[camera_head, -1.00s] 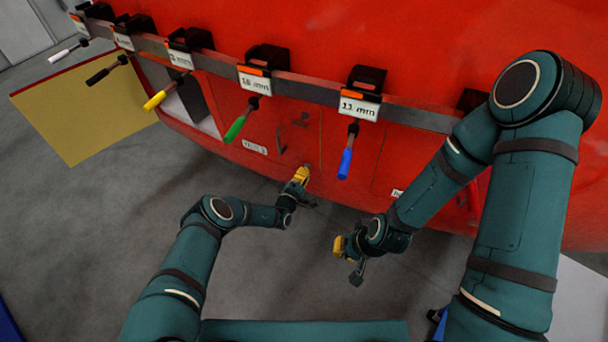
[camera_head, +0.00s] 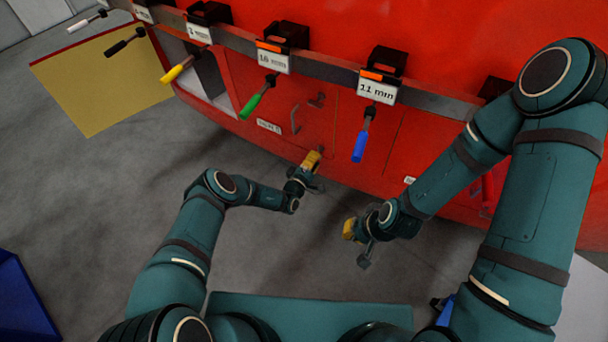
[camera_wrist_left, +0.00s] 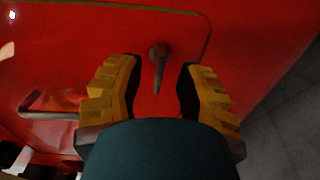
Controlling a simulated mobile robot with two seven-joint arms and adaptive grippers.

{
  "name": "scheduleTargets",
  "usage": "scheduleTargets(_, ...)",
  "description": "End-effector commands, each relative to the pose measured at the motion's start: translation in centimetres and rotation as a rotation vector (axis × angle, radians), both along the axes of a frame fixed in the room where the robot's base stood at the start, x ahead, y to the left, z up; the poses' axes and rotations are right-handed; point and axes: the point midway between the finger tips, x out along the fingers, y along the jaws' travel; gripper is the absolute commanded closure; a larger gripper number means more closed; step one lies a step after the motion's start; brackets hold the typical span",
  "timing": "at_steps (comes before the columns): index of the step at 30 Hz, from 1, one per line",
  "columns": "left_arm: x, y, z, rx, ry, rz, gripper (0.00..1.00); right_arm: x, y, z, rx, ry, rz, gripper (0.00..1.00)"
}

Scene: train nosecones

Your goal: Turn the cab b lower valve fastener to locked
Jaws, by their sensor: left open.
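In the left wrist view a dark grey fastener (camera_wrist_left: 158,66) stands on the red panel. Its tapered lever points toward the lower edge of that picture. My left gripper (camera_wrist_left: 158,88), with stepped yellow fingers, is open. One finger is on each side of the lever, with a visible gap on both sides. In the head view my left gripper (camera_head: 312,160) is at the lower part of the red panel (camera_head: 270,105), with a small grey part showing at its tips. My right gripper (camera_head: 357,244) hangs away from the panel, and its jaw gap is unclear.
A bent handle (camera_head: 295,120) and another dark fastener (camera_head: 317,99) are on the panel above my left gripper. Coloured-handled tools, including green (camera_head: 251,106) and blue (camera_head: 359,147), hang from a rail (camera_head: 325,72). Grey floor (camera_head: 130,190) is open at left.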

Motion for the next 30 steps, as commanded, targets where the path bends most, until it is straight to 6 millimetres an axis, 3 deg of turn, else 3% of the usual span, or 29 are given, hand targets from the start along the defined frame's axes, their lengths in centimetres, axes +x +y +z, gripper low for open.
scheduleTargets(15, -7.7, 3.7, 0.0, -0.002, 0.001, 0.001, 0.64, 0.0, 0.0, 0.0, 0.0, 0.0, 0.0, 1.0)
scheduleTargets(21, -8.8, 4.2, 0.1, 0.0, -0.001, 0.001, 0.64, 0.0, 0.0, 0.0, 0.0, 0.0, 0.0, 1.0)
scheduleTargets(30, -8.8, 4.2, 0.1, -0.001, -0.002, 0.001, 0.64, 0.0, 0.0, 0.0, 0.0, 0.0, 0.0, 1.0)
